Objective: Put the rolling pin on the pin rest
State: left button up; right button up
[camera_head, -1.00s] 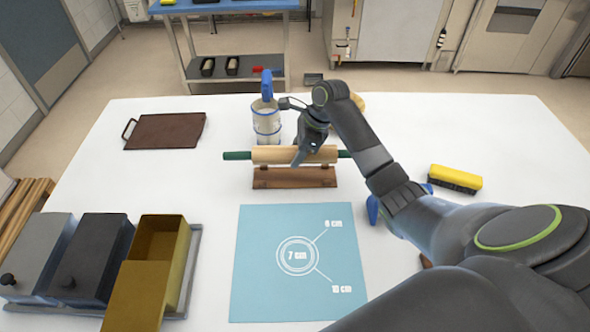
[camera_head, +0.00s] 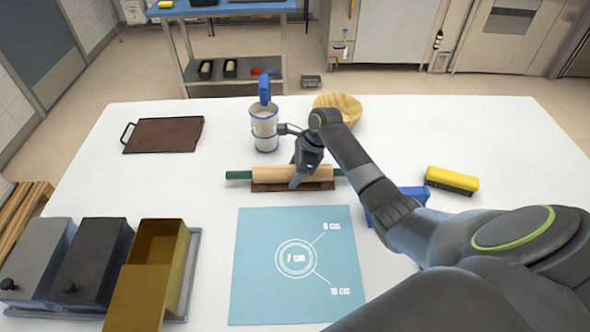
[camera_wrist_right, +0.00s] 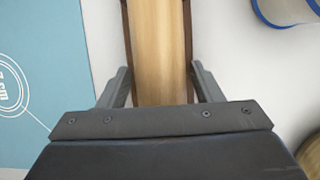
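The rolling pin (camera_head: 265,173), pale wood with dark green handles, lies level along the dark brown wooden pin rest (camera_head: 262,187) behind the blue mat. My right gripper (camera_head: 297,182) reaches down over the right half of the pin. In the right wrist view the pin's barrel (camera_wrist_right: 160,50) runs between my two fingers (camera_wrist_right: 160,85), with narrow gaps beside it, so the gripper looks open around the pin. Brown edges of the rest show along both sides of the barrel there. My left gripper is not in view.
A flour sifter (camera_head: 264,128) stands behind the pin, with a wooden bowl (camera_head: 338,107) to its right. The blue mat (camera_head: 255,225) lies in front. Loaf tins (camera_head: 180,235) are at front left, a brown board (camera_head: 163,135) at back left, a yellow brush (camera_head: 452,180) at right.

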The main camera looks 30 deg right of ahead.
jog(key=shift+o, duration=0.7)
jog(key=shift+r, duration=0.15)
jog(key=b+v, duration=0.1)
jog(key=v, duration=1.1)
